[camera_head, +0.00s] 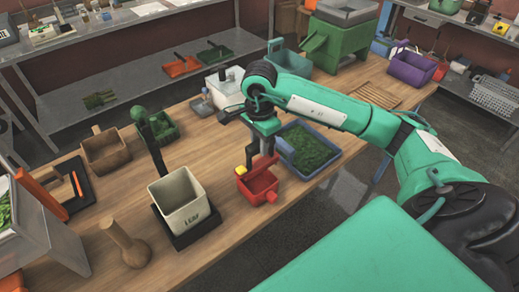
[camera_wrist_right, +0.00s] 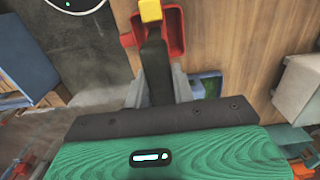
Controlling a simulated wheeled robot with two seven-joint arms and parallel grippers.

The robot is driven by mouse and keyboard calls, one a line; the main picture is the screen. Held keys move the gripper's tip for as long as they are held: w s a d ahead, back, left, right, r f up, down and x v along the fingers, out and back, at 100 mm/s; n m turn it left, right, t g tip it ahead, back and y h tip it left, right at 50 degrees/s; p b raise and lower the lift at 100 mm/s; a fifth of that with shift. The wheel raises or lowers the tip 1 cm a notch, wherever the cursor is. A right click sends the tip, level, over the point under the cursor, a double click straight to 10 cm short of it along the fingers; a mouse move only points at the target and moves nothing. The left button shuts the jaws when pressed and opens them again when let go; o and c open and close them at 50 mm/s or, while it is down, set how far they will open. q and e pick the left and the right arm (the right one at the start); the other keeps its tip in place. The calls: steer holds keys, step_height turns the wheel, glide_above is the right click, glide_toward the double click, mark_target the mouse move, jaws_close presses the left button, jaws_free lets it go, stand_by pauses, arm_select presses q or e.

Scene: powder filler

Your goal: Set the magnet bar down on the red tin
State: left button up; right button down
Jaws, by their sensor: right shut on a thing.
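My right gripper (camera_head: 262,153) is shut on a dark magnet bar (camera_wrist_right: 154,60) that has a yellow end. The red tin (camera_head: 260,183) stands on the wooden table just under this gripper. In the head view the yellow end shows at the tin's upper left edge. In the right wrist view my right gripper (camera_wrist_right: 155,88) has the bar between its fingers, and the bar covers part of the red tin (camera_wrist_right: 174,28). I cannot tell whether the bar touches the tin. My left gripper is not in view.
A blue-grey tray of green leaves (camera_head: 308,150) stands close to the right of the tin. A cream bin marked LEAF (camera_head: 180,204) on a black base stands to the left. A wooden pestle-like piece (camera_head: 126,244) is nearer. Bare table lies between bin and tin.

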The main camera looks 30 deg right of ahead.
mark_target(259, 162)
step_height(259, 162, down, 4)
steer(key=shift+r+p, duration=0.25)
steer(key=shift+p, duration=0.4)
steer(key=shift+f, duration=0.1)
steer(key=shift+f, duration=0.15)
steer(key=c, duration=1.2)
jaws_free()
steer(key=shift+o, duration=0.2)
